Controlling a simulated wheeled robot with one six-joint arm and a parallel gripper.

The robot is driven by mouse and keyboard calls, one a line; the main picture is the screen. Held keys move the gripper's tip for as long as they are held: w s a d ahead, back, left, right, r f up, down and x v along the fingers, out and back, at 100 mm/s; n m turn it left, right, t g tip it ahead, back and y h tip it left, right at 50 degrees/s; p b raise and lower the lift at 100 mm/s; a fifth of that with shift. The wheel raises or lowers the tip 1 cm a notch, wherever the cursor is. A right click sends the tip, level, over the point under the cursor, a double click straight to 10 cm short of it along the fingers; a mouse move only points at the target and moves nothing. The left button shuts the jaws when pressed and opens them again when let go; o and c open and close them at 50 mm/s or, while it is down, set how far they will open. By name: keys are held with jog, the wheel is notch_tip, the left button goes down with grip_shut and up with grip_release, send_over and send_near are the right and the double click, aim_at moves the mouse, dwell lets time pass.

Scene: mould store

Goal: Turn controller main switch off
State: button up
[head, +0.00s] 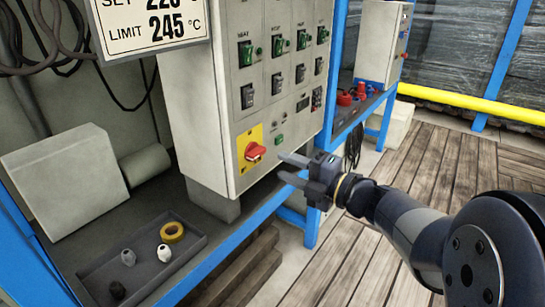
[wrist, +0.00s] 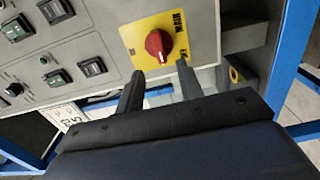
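The controller (head: 215,130) is a light grey cabinet standing on a dark shelf. Its main switch is a red rotary knob (head: 255,151) on a yellow plate (head: 243,141) low on the front panel. The knob (wrist: 158,45) also shows in the wrist view, just beyond the fingertips, with its pointer slanted on the plate (wrist: 141,27) marked MAIN. My gripper (head: 287,168) is open, its two fingers (wrist: 160,82) apart and empty. It is in front of the panel, right of the knob, and does not appear to touch it.
Green and black rocker switches (head: 246,54) fill the panel above the knob. A temperature sign (head: 152,22) hangs at upper left. A tray (head: 196,243) with a tape roll (head: 172,232) lies on the shelf at left. Blue frame posts (head: 334,75) stand at right; the wooden floor (head: 430,155) is clear.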

aim_at(259, 155)
jog(key=shift+p+v, duration=0.3)
jog(key=shift+v, duration=1.7)
jog(key=shift+a, duration=0.1)
jog(key=b+x, duration=0.2)
jog(key=x, duration=0.8)
jog(key=shift+w+a+b, duration=0.25)
jog(key=shift+a+b, duration=0.1)
jog(key=shift+d, duration=0.2)
